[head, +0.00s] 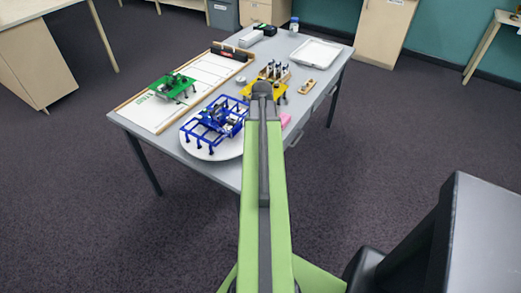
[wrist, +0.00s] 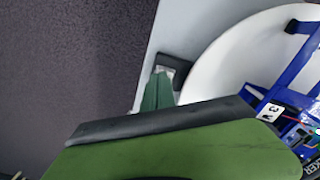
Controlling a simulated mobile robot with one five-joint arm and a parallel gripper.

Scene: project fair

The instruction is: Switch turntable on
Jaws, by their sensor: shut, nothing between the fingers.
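The turntable is a white round disc (head: 228,151) at the near edge of the grey table, with a blue legged robot (head: 212,123) standing on it. In the wrist view the white disc (wrist: 232,72) fills the upper right, with part of the blue robot (wrist: 300,80) at the right edge. A small dark box with a pale part (wrist: 180,66), perhaps the turntable's switch, sits on the table just left of the disc. My gripper (wrist: 161,76) is shut and empty, its green tip at or just over this box; I cannot tell whether they touch. My arm hides the gripper in the head view.
A green robot (head: 172,86) stands on a white board (head: 203,76) to the left. A yellow robot (head: 279,88) stands behind my arm, near a rack of bottles (head: 273,70). A white tray (head: 316,53) lies at the back right. Dark floor is open around the table.

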